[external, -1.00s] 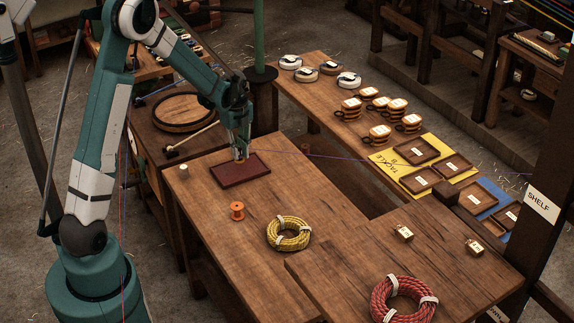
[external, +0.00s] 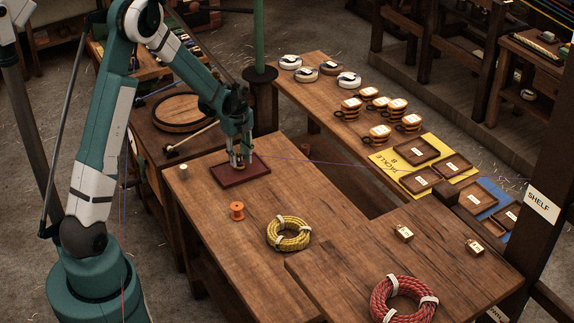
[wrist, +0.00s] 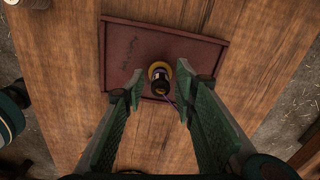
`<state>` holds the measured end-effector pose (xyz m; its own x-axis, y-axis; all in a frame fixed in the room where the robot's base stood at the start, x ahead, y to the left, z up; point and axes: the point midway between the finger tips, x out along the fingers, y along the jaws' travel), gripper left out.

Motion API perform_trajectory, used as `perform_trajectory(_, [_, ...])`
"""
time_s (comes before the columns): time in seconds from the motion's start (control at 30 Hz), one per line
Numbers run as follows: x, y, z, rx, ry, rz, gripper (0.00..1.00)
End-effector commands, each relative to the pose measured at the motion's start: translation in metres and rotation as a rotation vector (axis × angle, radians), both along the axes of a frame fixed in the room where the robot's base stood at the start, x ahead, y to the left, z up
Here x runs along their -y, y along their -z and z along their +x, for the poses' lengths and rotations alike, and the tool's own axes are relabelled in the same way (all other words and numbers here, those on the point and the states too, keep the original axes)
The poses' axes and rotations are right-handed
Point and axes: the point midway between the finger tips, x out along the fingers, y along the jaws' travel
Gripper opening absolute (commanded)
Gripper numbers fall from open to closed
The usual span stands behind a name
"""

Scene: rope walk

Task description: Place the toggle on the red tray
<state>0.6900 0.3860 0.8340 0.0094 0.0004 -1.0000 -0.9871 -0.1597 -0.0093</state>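The red tray (external: 232,180) lies on the far left part of the wooden table, and it fills the upper middle of the wrist view (wrist: 195,45). The toggle (wrist: 160,82) is a small dark piece with a purple band and a yellow disc at its far end. It is over the tray's floor, between my fingertips; I cannot tell whether it is upright. My gripper (external: 240,161) is low over the tray. In the wrist view my gripper (wrist: 160,83) is open, with a gap on each side of the toggle.
A thin purple cord (external: 310,160) runs right from my gripper toward the yellow mat (external: 383,160). An orange spool (external: 237,211), a yellow rope coil (external: 289,233) and a red rope coil (external: 403,300) lie on the table. A wooden mallet (external: 190,140) is behind left.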

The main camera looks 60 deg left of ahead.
Motion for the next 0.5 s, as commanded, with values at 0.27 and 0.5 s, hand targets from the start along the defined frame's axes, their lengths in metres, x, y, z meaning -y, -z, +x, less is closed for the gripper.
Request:
perform_trajectory(0.27, [0.000,-0.001,0.000,0.000,0.000,0.000,0.28])
perform_trajectory(0.5, [0.000,-0.012,0.000,0.000,0.000,0.000,0.28])
